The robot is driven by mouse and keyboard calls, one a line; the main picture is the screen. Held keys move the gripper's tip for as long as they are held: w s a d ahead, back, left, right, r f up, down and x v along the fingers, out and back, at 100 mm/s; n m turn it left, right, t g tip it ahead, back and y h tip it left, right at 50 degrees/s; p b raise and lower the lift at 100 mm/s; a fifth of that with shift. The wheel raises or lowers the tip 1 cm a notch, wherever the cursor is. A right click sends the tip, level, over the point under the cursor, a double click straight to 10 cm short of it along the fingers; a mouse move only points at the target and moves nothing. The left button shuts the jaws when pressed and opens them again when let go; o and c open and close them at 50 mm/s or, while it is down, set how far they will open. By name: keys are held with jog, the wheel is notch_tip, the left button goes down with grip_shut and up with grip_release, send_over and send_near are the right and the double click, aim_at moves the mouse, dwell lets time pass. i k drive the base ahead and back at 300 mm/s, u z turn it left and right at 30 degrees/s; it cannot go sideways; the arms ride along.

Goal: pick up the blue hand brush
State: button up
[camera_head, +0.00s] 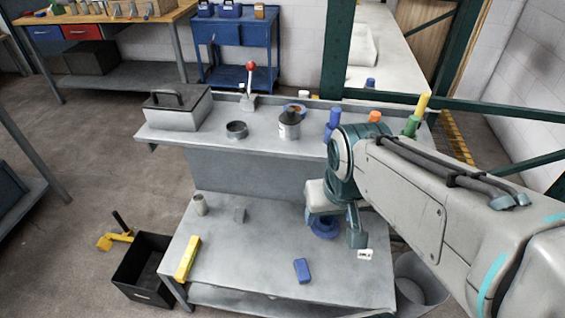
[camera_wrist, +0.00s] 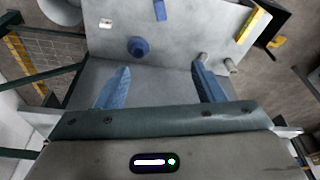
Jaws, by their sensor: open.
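A small blue oblong thing (camera_head: 302,271), which looks like the blue hand brush, lies on the front part of the grey lower bench top (camera_head: 265,265). Its bristles cannot be made out. In the wrist view it shows at the top edge (camera_wrist: 160,10), partly cut off. My gripper (camera_head: 335,235) hangs over the right part of this bench, behind and to the right of the brush and apart from it. In the wrist view my gripper (camera_wrist: 160,85) has its two blue fingers wide apart, with nothing between them.
A round blue object (camera_head: 323,228) sits by my gripper, partly hidden. A yellow bar (camera_head: 188,259), a small cylinder (camera_head: 200,204), a grey block (camera_head: 240,215) and a white tag (camera_head: 365,254) lie around. The raised shelf (camera_head: 270,132) behind holds a toolbox (camera_head: 178,108) and cans.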

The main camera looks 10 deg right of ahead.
aim_at(301, 266)
jog(key=k, duration=0.5)
jog(key=u, duration=1.3)
jog(key=i, duration=0.75)
jog(key=z, duration=1.9)
